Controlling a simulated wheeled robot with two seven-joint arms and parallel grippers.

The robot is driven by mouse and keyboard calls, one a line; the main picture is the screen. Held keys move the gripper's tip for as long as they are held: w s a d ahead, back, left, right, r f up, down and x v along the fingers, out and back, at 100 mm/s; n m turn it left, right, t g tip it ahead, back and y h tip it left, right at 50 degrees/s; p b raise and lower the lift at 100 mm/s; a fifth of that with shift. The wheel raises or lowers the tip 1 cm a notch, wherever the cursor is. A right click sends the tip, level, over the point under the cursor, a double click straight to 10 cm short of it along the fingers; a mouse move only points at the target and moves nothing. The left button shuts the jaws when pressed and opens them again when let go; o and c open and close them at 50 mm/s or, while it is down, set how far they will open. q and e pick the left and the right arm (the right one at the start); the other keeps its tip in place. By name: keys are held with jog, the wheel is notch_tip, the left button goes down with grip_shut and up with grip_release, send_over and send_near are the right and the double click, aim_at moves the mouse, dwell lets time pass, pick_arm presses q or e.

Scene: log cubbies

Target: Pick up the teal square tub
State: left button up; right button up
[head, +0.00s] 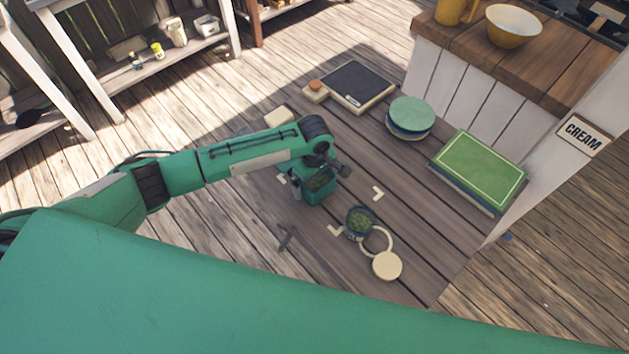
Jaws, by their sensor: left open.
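The teal square tub (320,194) stands on the wooden table, with something dark green showing in its open top. Pale corner marks lie on the table around it. My left arm reaches in from the left, and my left gripper (318,183) is open at the tub, with one finger near its left side and another dark part near its upper right. The wrist hides part of the tub, and I cannot tell whether the fingers touch it. My right gripper is not in view.
Close below right of the tub are a round jar (359,223) with green contents, a cream ring and a round cream lid (387,266). A post stands at right.

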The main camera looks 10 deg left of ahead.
aim_at(315, 188)
pick_arm(q)
jog(key=shift+f, duration=0.75)
jog(key=c, duration=1)
jog(key=shift+r, duration=0.15)
notch_tip(315, 188, up, 20)
jog(key=shift+f+b, duration=0.15)
jog(key=shift+b, duration=0.5)
jog(key=o, duration=0.5)
jog(key=c, duration=0.5)
